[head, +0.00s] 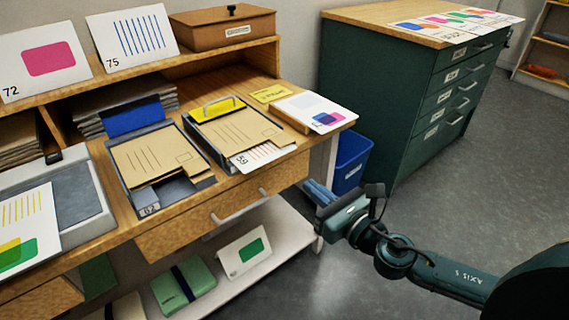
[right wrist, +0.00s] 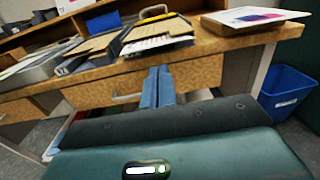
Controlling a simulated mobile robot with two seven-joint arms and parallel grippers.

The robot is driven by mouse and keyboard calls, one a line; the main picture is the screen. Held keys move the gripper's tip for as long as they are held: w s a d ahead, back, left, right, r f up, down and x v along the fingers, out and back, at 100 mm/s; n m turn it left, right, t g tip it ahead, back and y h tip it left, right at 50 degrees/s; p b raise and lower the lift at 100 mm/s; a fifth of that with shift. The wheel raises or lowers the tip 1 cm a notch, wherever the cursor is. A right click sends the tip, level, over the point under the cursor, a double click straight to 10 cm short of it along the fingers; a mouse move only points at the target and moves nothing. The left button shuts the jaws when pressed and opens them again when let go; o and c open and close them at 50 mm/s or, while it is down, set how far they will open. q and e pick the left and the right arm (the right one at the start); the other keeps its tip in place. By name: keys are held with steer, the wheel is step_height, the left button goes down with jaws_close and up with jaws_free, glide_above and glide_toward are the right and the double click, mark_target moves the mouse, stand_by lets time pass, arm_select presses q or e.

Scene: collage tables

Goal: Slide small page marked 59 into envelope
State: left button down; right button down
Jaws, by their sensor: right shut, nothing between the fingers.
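The page marked 59 (head: 262,155) is white with reddish stripes. It sticks out from under or inside the brown envelope (head: 228,130) in the right-hand tray on the desk; I cannot tell how far in it reaches. It also shows in the right wrist view (right wrist: 158,43). My right gripper (head: 318,192) is shut and empty, in front of the desk edge and below the page, apart from it. Its blue fingers (right wrist: 158,86) are together in the right wrist view. My left gripper is not in view.
A second tray (head: 172,193) with an envelope (head: 157,154) stands to the left. A card on a wooden block (head: 312,110) lies right of the page. A drawer handle (head: 240,208) sticks out below. A blue bin (head: 351,158) and green cabinet (head: 400,110) stand right; open floor lies in front.

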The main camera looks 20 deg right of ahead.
mark_target(276, 158)
steer(key=x, duration=1)
steer(key=shift+p, duration=0.3)
steer(key=shift+a, duration=0.1)
steer(key=x, duration=0.2)
steer(key=shift+w, duration=0.25)
